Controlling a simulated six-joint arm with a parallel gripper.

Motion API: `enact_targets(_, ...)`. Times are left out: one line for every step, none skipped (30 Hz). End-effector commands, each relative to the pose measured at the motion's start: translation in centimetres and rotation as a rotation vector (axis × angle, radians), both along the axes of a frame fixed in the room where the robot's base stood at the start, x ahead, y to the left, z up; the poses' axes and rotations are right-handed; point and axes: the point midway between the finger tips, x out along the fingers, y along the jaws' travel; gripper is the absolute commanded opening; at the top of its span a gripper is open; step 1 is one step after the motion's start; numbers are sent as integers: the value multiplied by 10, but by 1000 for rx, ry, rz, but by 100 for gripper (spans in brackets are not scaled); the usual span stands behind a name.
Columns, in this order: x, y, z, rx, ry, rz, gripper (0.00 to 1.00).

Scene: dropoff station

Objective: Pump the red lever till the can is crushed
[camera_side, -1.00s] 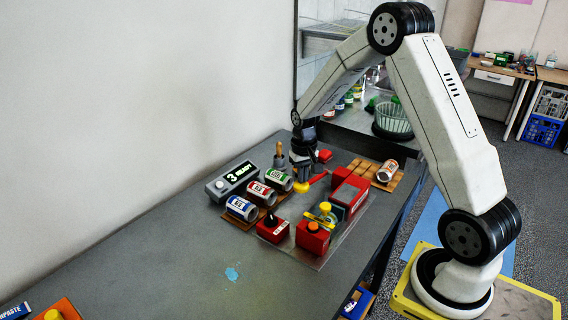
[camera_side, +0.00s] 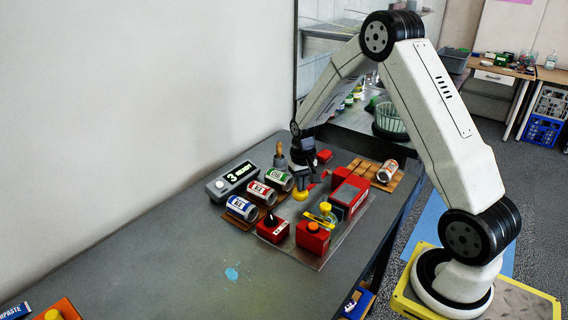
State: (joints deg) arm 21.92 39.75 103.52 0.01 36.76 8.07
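The red can crusher (camera_side: 350,194) stands on a grey plate on the table, with yellow parts at its near end. A red piece, perhaps the lever's end (camera_side: 324,156), shows just right of my gripper; the rest of the lever is mostly hidden. My gripper (camera_side: 303,188) points down at the crusher's left side, above a yellow part. Its fingers are small and dark, and I cannot tell whether they are open or touch anything. Three cans, blue (camera_side: 242,208), red (camera_side: 262,193) and green (camera_side: 280,180), lie on a wooden rack at left. A can (camera_side: 387,171) lies on a wooden pallet at right.
A display reading "3 READY" (camera_side: 238,178) stands behind the cans. Two red boxes, one with a dark knob (camera_side: 273,228) and one with an orange button (camera_side: 313,236), stand in front of the crusher. The table's near left is mostly clear.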

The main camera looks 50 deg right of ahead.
Motion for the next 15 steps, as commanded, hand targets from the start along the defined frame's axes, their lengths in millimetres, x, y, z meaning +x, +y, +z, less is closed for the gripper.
enact_targets(0,0,-1,0,1,0,0)
enact_targets(0,-1,-2,0,1,0,0)
enact_targets(0,-1,-4,0,1,0,0)
enact_targets(0,-1,-5,0,1,0,0)
enact_targets(0,-1,-7,-1,0,0,0)
enact_targets(0,-1,-9,-1,0,0,0)
enact_targets(0,-1,-11,-1,0,0,0)
enact_targets(0,-1,-13,-1,0,0,0)
enact_targets(0,-1,-15,0,1,0,0)
enact_targets(0,-1,-17,-1,0,0,0)
enact_targets(0,-2,-19,0,0,0,0)
enact_targets(0,-2,-21,0,0,0,0)
enact_targets(0,-2,-23,0,-1,0,0)
enact_targets(0,-2,-23,-1,-2,0,0)
enact_targets(1,-2,-22,-1,-2,0,0)
